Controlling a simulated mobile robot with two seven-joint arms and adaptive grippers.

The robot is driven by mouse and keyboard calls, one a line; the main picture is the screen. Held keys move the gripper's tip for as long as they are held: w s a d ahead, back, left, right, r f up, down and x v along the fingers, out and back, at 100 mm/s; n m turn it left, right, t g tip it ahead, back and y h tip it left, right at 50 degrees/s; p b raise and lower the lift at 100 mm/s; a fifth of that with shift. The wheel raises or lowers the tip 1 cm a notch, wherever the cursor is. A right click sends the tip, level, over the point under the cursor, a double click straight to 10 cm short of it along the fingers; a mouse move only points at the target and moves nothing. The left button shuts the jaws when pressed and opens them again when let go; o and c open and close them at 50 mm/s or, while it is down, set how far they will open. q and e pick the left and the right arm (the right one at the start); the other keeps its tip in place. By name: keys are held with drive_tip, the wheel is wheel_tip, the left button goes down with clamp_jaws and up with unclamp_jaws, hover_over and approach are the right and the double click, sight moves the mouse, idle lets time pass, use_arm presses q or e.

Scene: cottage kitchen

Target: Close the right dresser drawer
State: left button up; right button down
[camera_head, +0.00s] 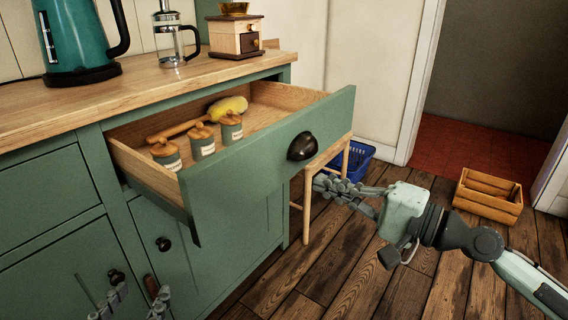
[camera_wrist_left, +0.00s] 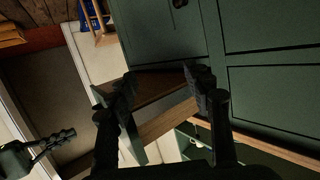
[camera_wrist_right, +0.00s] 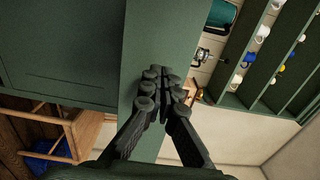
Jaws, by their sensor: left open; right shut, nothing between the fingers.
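The right dresser drawer (camera_head: 265,140) is pulled well out of the green dresser, with its dark cup handle (camera_head: 302,146) on the front. Inside the drawer lie several small labelled jars with wooden lids (camera_head: 202,140) and a yellow-headed brush (camera_head: 228,107). My right gripper (camera_head: 318,183) is shut and empty, to the right of the drawer front and lower than the handle. In the right wrist view its closed fingers (camera_wrist_right: 163,88) appear over the green drawer front (camera_wrist_right: 150,40); contact cannot be told. My left gripper (camera_head: 130,304) is open and empty, low before the cabinet doors; its fingers also show in the left wrist view (camera_wrist_left: 163,88).
A kettle (camera_head: 80,40), a French press (camera_head: 172,35) and a coffee grinder (camera_head: 236,36) stand on the wooden countertop (camera_head: 110,98). A wooden stool (camera_head: 308,195), a blue basket (camera_head: 352,160) and a wooden crate (camera_head: 488,195) stand on the floor to the right.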

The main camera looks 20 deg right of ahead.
sight(271, 163)
drive_tip(key=p+x, duration=0.3)
drive_tip(key=x, duration=0.6)
use_arm(q)
drive_tip(key=s+a+f+n+g+y, duration=0.1)
drive_tip(key=s+a+f+g+y, duration=0.4)
drive_tip(key=s+a+f+g, duration=0.4)
drive_tip(key=shift+s+a+f+n, duration=0.3)
drive_tip(key=shift+s+a+f, duration=0.95)
drive_tip(key=shift+a, duration=0.65)
use_arm(e)
drive_tip(key=shift+w+a, duration=0.2)
use_arm(q)
drive_tip(key=shift+w+f, duration=0.1)
drive_tip(key=shift+f, duration=0.05)
